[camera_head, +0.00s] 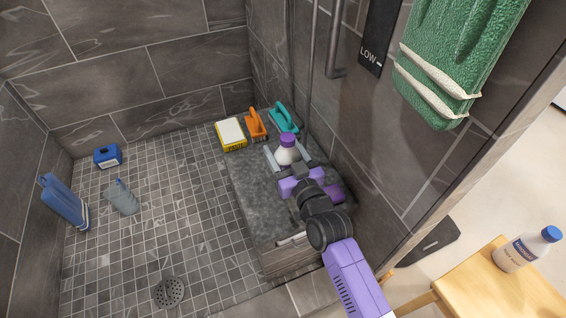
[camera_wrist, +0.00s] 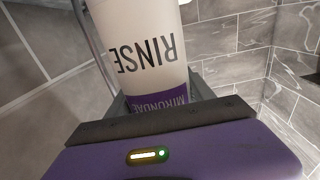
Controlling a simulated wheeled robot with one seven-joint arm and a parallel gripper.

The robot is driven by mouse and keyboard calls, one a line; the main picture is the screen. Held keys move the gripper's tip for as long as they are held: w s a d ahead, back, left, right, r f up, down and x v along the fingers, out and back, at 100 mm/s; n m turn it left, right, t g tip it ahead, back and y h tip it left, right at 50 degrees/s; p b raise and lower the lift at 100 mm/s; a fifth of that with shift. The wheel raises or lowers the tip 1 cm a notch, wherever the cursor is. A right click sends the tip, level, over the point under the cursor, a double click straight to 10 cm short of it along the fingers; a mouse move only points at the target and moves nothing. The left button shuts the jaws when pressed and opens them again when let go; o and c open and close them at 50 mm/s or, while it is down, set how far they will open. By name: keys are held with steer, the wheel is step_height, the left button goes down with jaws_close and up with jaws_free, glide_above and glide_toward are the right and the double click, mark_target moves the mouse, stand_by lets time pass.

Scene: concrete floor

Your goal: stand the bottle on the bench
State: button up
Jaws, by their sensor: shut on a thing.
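A white bottle (camera_head: 287,154) with a purple cap is in my gripper (camera_head: 286,160) over the dark stone bench (camera_head: 247,195). It looks upright, cap up. In the wrist view, the bottle (camera_wrist: 143,45) fills the space between the fingers and shows the word RINSE and a purple band, both inverted. My gripper (camera_wrist: 150,105) is shut on the bottle. The bottle's base is hidden behind my gripper in the head view, so I cannot tell whether it touches the bench.
A yellow box (camera_head: 231,135), an orange brush (camera_head: 256,124) and a teal brush (camera_head: 284,118) sit at the bench's far end. Blue and grey containers (camera_head: 65,202) stand on the tiled floor at left. A green towel (camera_head: 450,55) hangs at upper right.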

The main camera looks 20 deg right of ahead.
steer(key=shift+f+b, duration=1.2)
steer(key=shift+f, duration=0.65)
steer(key=shift+f, duration=0.15)
steer(key=o, duration=1.8)
steer(key=s, duration=1.2)
steer(key=shift+p, duration=0.3)
steer(key=shift+s, duration=0.1)
